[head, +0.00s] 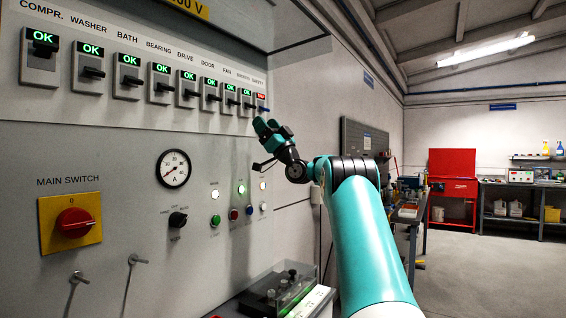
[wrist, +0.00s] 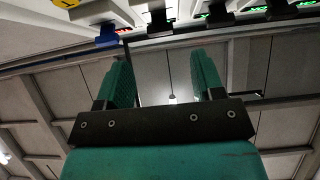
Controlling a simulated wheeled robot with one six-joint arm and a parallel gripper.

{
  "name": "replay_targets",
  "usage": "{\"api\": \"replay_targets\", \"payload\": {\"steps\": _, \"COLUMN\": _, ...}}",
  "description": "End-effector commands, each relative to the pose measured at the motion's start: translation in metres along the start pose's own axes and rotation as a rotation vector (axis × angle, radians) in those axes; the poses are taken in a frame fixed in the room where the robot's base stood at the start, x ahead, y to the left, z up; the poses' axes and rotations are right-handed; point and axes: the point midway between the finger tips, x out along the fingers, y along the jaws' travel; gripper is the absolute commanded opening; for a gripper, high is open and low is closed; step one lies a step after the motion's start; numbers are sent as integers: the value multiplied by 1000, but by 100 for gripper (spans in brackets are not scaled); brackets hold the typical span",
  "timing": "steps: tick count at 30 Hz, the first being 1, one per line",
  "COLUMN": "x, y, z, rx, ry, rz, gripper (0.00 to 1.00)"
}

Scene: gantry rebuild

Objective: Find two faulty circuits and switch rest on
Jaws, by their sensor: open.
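A row of breakers runs along the grey panel (head: 110,170), starting with COMPR. (head: 40,66) and WASHER (head: 90,78). Several show a green OK. The last breaker on the right, under the label SAFETY, has a red display (head: 262,96) with text too small to read. Its lever looks blue and also shows in the wrist view (wrist: 107,36). Black levers (wrist: 157,22) stand beside it there. My gripper (head: 264,128) is just below the right end of the row. In the wrist view its green fingers (wrist: 165,75) are apart with nothing between them.
A red main switch (head: 73,222) on a yellow plate, a gauge (head: 173,168) and a black knob (head: 178,219) are on the panel. Two metal rods (head: 131,262) stick out low down. A clear-covered box (head: 280,288) stands below. The floor (head: 480,270) at right is clear.

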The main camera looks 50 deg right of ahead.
Motion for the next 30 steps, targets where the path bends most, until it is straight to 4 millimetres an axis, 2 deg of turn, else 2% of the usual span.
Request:
{"api": "replay_targets", "payload": {"steps": 1, "x": -22, "y": 1, "z": 6, "rx": -1, "ry": -1, "rz": 3, "gripper": 62}}
{"api": "replay_targets", "payload": {"steps": 6, "x": -63, "y": 1, "z": 5, "rx": -1, "ry": 1, "rz": 4, "gripper": 62}}
{"api": "replay_targets", "payload": {"steps": 9, "x": -84, "y": 1, "z": 4, "rx": -1, "ry": 1, "rz": 3, "gripper": 62}}
{"api": "replay_targets", "payload": {"steps": 12, "x": -97, "y": 1, "z": 3, "rx": -1, "ry": 1, "rz": 1, "gripper": 62}}
{"api": "replay_targets", "payload": {"steps": 18, "x": -108, "y": 0, "z": 1, "rx": -1, "ry": 1, "rz": 0, "gripper": 62}}
{"api": "replay_targets", "payload": {"steps": 30, "x": -108, "y": 0, "z": 0, "rx": -1, "ry": 1, "rz": 0, "gripper": 62}}
